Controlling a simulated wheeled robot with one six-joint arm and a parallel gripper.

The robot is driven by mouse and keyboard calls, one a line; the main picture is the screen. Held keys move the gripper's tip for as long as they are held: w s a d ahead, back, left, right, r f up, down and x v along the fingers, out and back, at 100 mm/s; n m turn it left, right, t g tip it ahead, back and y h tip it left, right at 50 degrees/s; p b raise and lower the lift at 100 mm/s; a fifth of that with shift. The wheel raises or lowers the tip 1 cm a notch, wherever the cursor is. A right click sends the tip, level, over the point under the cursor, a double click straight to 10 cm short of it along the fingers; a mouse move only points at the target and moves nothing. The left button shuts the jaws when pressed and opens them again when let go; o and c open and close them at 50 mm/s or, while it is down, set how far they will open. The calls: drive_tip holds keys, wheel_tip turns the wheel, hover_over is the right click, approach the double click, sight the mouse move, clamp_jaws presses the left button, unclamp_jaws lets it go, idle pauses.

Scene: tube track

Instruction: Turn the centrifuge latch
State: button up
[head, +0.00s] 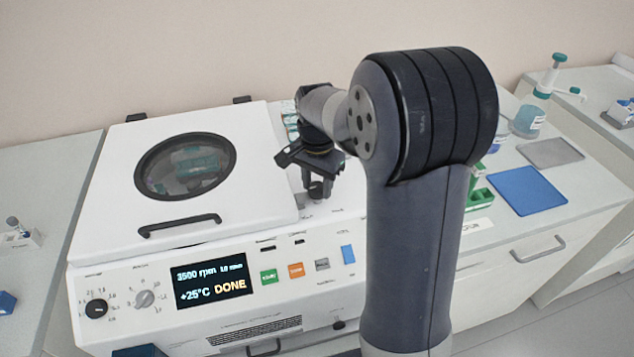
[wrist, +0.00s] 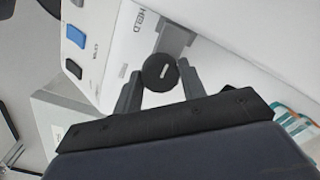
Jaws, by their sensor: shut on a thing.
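The white centrifuge (head: 120,200) stands on the bench with its lid (head: 255,150) down. The lid has a round dark-rimmed window and a black handle (head: 180,226). Its display (head: 211,281) reads 3500 rpm, +25°C and DONE. My gripper (head: 316,192) points down at the top right of the centrifuge, beside the lid. In the wrist view my gripper (wrist: 160,82) is shut on the round black latch knob (wrist: 158,72), with one finger on each side. A short white mark shows on the knob. The word HELD is printed on the panel beside it.
My arm blocks the middle right of the head view. To the right on the bench lie a blue mat (head: 527,191) and a grey mat (head: 551,152). A bottle with a teal top (head: 527,120) stands behind them. A green rack (head: 480,188) shows partly beside my arm.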

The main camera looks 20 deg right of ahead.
sight(318, 187)
drive_tip(key=n+p, duration=0.1)
drive_tip(key=n, duration=0.3)
drive_tip(key=shift+r+n, duration=0.1)
drive_tip(key=shift+n, duration=0.2)
drive_tip(key=n, duration=0.4)
drive_tip(key=shift+p, duration=0.3)
drive_tip(key=n, duration=0.5)
drive_tip(key=shift+n+p, duration=0.35)
drive_tip(key=shift+n, duration=1.55)
drive_tip(key=o, duration=1)
wheel_tip(318, 187, up, 11)
drive_tip(key=shift+f, duration=0.15)
